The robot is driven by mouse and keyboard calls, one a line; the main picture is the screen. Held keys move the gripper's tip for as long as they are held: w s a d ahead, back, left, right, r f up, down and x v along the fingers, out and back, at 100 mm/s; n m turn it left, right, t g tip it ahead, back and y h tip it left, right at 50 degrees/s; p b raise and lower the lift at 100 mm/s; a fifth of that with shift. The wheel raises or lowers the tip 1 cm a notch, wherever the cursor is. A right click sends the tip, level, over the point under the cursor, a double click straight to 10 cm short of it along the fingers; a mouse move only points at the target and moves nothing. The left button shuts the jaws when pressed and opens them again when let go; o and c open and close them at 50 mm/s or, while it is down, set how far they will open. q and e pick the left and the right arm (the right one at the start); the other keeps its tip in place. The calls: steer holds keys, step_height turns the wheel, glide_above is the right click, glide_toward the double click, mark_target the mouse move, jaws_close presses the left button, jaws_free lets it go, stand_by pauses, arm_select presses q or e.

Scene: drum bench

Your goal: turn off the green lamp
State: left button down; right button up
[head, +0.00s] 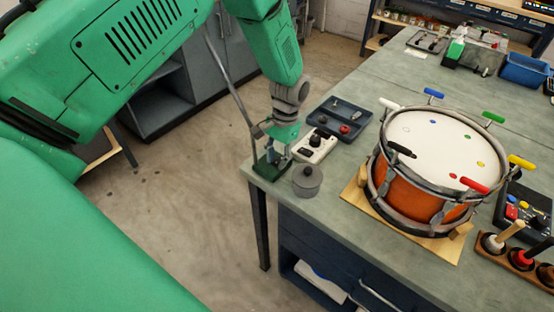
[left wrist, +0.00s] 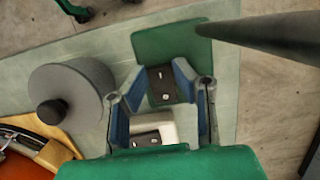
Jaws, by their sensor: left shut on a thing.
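The green lamp's base (head: 262,172) stands at the table's near left corner, with a dark grey pole (head: 228,80) rising to the upper left. The lamp's shade is out of sight, so I cannot tell if it is lit. In the left wrist view the green base (left wrist: 180,40) carries a dark switch block (left wrist: 160,84) with white marks. My left gripper (head: 272,158) is low over the base. In the wrist view its blue-padded fingers (left wrist: 158,88) stand on both sides of the switch block and are shut on it; exact contact is hard to see. My right gripper is not in view.
A grey lidded pot (head: 307,182) stands close to the right of the lamp base. A white control box (head: 316,148) and a dark tray (head: 341,112) lie behind it. An orange drum (head: 410,190) fills the table's middle. The table edge is close on the left.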

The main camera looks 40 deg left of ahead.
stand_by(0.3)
arm_select(q)
steer(key=c, duration=1.3)
jaws_free()
steer(key=shift+w, duration=0.1)
steer(key=shift+r, duration=0.15)
steer(key=v, duration=1.1)
steer(key=shift+w+r, duration=0.25)
steer(key=shift+w, duration=0.05)
